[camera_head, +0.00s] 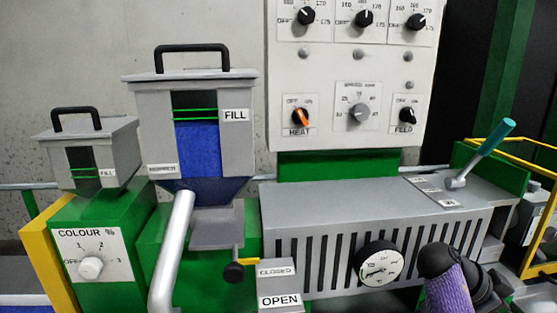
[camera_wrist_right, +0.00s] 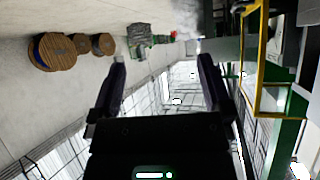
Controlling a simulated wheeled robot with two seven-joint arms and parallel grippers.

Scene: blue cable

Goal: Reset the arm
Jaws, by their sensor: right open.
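My right gripper (camera_wrist_right: 162,75) shows in the right wrist view with its two dark fingers wide apart and nothing between them. It points into open room, and no object is close to its fingertips. In the head view, part of my right arm, with a black rounded joint and a purple section, rises at the bottom right, in front of the machine's slotted grey housing (camera_head: 300,238). The right gripper itself does not show in the head view. My left arm and left gripper are not in view.
The control panel (camera_head: 330,80) with several knobs stands behind the housing. A teal-handled lever (camera_head: 492,139) and yellow rail (camera_head: 543,205) are at right. Hoppers (camera_head: 150,115) and a silver pipe (camera_head: 172,255) are at left. The wrist view shows cable reels (camera_wrist_right: 55,52) far off.

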